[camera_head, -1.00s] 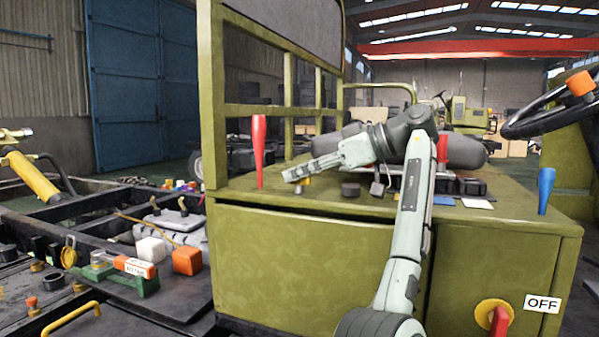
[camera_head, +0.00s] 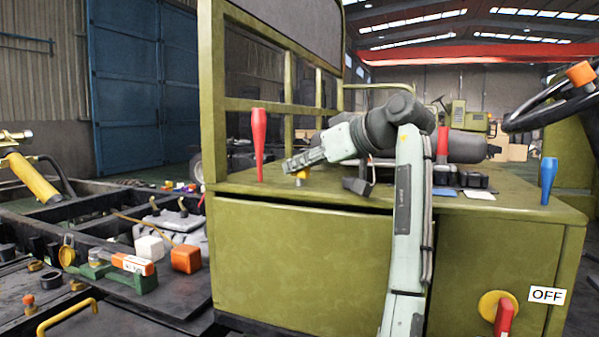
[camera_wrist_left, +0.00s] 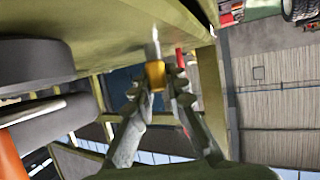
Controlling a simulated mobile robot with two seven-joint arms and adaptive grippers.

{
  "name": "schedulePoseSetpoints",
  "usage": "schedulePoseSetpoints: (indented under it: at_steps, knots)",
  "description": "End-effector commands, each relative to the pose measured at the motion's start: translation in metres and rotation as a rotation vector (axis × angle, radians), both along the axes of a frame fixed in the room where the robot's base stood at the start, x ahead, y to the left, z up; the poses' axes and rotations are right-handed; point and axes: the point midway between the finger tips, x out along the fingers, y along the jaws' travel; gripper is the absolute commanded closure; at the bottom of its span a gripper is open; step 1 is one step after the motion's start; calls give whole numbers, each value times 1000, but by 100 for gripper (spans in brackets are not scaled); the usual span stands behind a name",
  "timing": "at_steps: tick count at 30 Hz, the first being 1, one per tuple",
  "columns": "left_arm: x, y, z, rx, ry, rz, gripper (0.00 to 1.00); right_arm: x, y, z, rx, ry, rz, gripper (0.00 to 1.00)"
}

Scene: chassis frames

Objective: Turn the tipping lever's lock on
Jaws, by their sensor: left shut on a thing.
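A small yellow knob (camera_head: 302,174) shows at the fingers of my left gripper (camera_head: 290,167), above the top of the green cabinet (camera_head: 300,245). In the left wrist view my left gripper (camera_wrist_left: 157,82) is shut on the yellow knob (camera_wrist_left: 156,75), which sits on a thin metal stem by the green surface. A red lever (camera_head: 259,145) stands upright just left of the gripper. A blue lever (camera_head: 547,180) stands at the cabinet's right end. No label shows which lever is the tipping lever. My right gripper is not in view.
A red rotary switch (camera_head: 503,317) sits on a yellow disc beside an OFF label (camera_head: 546,295). A steering wheel (camera_head: 545,105) is at the right. Dark boxes (camera_head: 470,180) stand on the cabinet behind my arm. An open chassis frame (camera_head: 90,220) with parts fills the left.

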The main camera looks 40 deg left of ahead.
Motion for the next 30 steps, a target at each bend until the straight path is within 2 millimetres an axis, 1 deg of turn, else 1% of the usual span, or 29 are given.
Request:
schedulePoseSetpoints:
  at_steps: [3, 6, 11, 18, 21, 24, 27, 30]
  knots:
    - [-1, 0, 0, 0, -5, -114, 100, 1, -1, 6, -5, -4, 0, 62]
    - [-1, 0, 1, -1, -5, -208, 100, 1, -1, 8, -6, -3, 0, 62]
    - [-1, 0, 3, 0, -6, -360, 100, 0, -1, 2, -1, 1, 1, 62]
    - [-1, 1, 4, 1, -6, -585, 100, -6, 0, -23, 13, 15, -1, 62]
    - [-2, 1, 4, 1, -6, -678, 100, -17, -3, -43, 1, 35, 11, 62]
    - [-1, 1, 4, 2, -5, -771, 100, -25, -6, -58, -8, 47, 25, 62]
    - [-1, 2, 3, 3, -3, -857, 100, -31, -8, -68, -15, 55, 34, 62]
    - [-1, 2, 2, 3, -2, -936, 100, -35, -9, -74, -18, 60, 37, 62]
